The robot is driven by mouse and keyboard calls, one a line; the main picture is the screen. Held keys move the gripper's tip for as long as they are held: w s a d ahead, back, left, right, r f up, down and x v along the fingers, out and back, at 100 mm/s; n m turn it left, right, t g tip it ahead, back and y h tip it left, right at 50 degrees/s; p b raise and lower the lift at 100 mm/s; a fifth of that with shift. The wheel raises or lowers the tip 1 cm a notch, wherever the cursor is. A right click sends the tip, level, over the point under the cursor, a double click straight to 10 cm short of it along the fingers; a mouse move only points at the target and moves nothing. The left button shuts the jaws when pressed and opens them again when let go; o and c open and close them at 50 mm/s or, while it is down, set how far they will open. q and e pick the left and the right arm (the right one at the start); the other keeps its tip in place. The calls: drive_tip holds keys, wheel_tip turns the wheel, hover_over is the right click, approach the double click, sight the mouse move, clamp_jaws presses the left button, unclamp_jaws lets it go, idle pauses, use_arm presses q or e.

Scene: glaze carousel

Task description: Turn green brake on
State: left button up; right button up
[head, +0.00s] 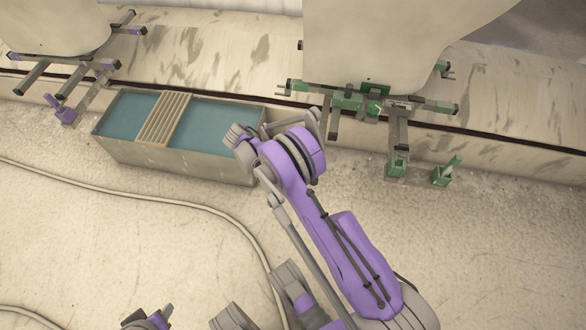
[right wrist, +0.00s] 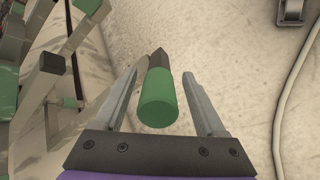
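A green cylindrical handle (right wrist: 160,100) with a dark shank shows in the right wrist view. It lies between the two grey fingers of my right gripper (right wrist: 159,76), with a visible gap on each side. The right gripper is open and not closed on it. In the head view, a green-marked stand (head: 358,100) holds green parts, with a small upright green lever (head: 445,172) at its right foot. I cannot tell which green part the handle is. My purple right arm hides its gripper there. Part of my left gripper (head: 152,319) shows at the bottom edge; its opening is unclear.
A trough of blue liquid (head: 215,122) with a slatted grate (head: 164,118) stands left of my right arm. A purple-marked stand (head: 75,75) is at the far left. A pale cable (head: 190,203) crosses the floor. The floor at lower right is clear.

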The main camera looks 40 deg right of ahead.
drive_tip(key=p+v, duration=0.1)
drive_tip(key=v, duration=1)
idle(0.5)
